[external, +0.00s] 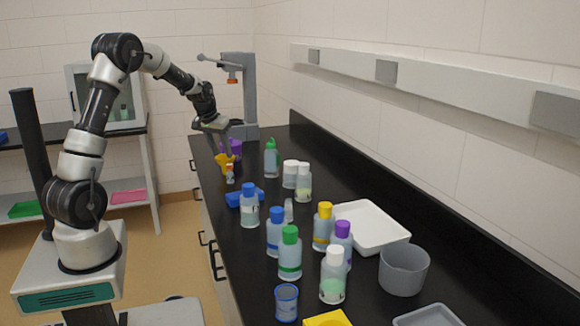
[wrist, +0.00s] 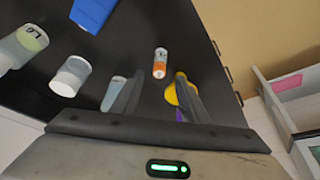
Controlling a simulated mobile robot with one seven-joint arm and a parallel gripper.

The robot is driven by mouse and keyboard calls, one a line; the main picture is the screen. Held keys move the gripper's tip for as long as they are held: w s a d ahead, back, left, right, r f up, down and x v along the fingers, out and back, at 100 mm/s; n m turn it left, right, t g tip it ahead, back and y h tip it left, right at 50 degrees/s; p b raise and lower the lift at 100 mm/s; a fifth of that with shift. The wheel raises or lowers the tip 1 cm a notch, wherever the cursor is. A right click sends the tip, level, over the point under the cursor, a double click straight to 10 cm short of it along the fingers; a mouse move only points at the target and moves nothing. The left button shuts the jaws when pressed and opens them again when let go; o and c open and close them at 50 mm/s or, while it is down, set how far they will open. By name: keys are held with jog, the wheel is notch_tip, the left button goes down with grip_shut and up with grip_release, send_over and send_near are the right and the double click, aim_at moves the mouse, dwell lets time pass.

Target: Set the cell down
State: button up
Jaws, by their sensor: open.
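The cell is a small white-and-orange cylinder (wrist: 160,63), which appears to stand upright on the black bench top. It also shows in the external view (external: 229,173), small, near the bench's left edge and in front of a yellow object. My gripper (external: 217,125) is above the bench, higher than the cell. In the wrist view my gripper (wrist: 158,95) has its two dark fingers spread apart with nothing between them. The cell lies beyond the fingertips, clear of both.
A yellow object (external: 224,163) and a purple one (external: 236,147) stand close to the cell. A blue block (external: 240,198) and several capped bottles are nearer the camera. A grey stand (external: 250,100) rises behind. A white tray (external: 370,228) and a grey tub (external: 403,268) sit at the right.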

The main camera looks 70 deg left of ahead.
jog(key=d+r+m, duration=0.1)
jog(key=d+r, duration=0.2)
jog(key=d, duration=0.4)
jog(key=d+r+m+t+h, duration=0.1)
jog(key=d+r, duration=0.3)
jog(key=d, duration=0.3)
jog(key=d+r+m, duration=0.2)
jog(key=d+r, duration=0.1)
jog(key=d, duration=0.5)
jog(key=s+d+m+h, duration=0.1)
jog(key=s+d+m, duration=0.1)
jog(key=s+d, duration=0.6)
jog(key=s+d+r+m+t+h, duration=0.1)
jog(key=s+d+m, duration=0.2)
jog(key=s+d, duration=0.5)
jog(key=d, duration=0.5)
jog(key=shift+s+d, duration=0.15)
jog(key=shift+d, duration=0.1)
jog(key=shift+o, duration=0.4)
jog(key=shift+r, duration=0.1)
